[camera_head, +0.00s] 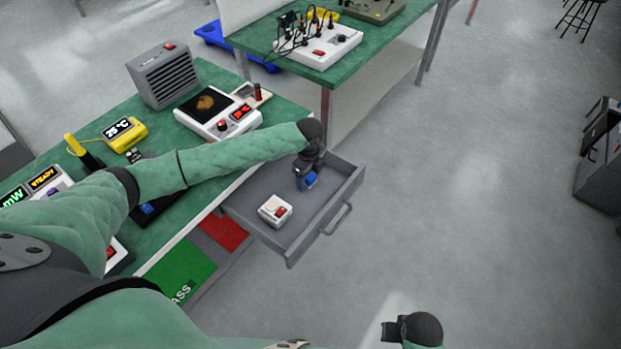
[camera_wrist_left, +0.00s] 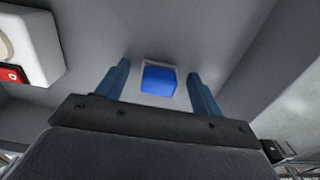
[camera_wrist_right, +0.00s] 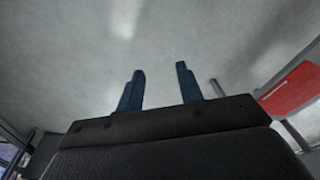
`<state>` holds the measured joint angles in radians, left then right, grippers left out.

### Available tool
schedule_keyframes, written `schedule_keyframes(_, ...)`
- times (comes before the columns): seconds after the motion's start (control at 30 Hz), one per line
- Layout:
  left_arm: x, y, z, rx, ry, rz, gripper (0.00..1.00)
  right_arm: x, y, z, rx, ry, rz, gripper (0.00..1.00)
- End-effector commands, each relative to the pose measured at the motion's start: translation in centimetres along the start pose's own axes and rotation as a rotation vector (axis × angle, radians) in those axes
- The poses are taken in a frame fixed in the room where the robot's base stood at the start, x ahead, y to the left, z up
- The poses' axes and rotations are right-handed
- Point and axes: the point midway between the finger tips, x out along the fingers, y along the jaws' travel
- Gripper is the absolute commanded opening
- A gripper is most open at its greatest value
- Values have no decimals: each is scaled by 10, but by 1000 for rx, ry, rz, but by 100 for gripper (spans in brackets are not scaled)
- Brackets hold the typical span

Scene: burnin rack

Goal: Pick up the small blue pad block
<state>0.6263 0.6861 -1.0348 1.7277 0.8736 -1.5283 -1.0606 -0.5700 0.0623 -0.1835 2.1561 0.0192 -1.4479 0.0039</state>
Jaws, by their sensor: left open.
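The small blue pad block (camera_wrist_left: 158,80) lies on the grey floor of the open drawer. In the left wrist view it sits between the two open fingers of my left gripper (camera_wrist_left: 160,85), a little beyond the tips, and no contact shows. In the head view my left gripper (camera_head: 307,180) reaches down into the drawer, and blue shows at its tips; I cannot tell there how much is block and how much is finger. My right gripper (camera_wrist_right: 160,80) is open and empty over bare floor.
The open drawer (camera_head: 327,219) has raised walls around my left gripper. A white box with a red switch (camera_head: 275,210) lies in it, left of the gripper. The green bench (camera_head: 175,150) holds instruments, with my left arm crossing above. Open floor lies to the right.

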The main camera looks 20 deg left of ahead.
Motion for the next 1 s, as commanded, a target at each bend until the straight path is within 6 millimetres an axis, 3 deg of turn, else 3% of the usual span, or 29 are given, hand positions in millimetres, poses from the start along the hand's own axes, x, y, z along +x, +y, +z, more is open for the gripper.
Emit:
schedule_keyframes(0.23,1,0,0,1,0,0,64,1,0,0,0,0,0,36)
schedule_keyframes(0.47,1,0,0,0,0,0,19,1,0,0,-1,0,0,36)
schedule_keyframes(0.9,-8,-1,1,0,-2,-1,18,0,0,2,-2,-7,1,36)
schedule_keyframes(1.0,-20,-1,0,2,-1,-2,18,-27,-3,-2,3,8,-6,36)
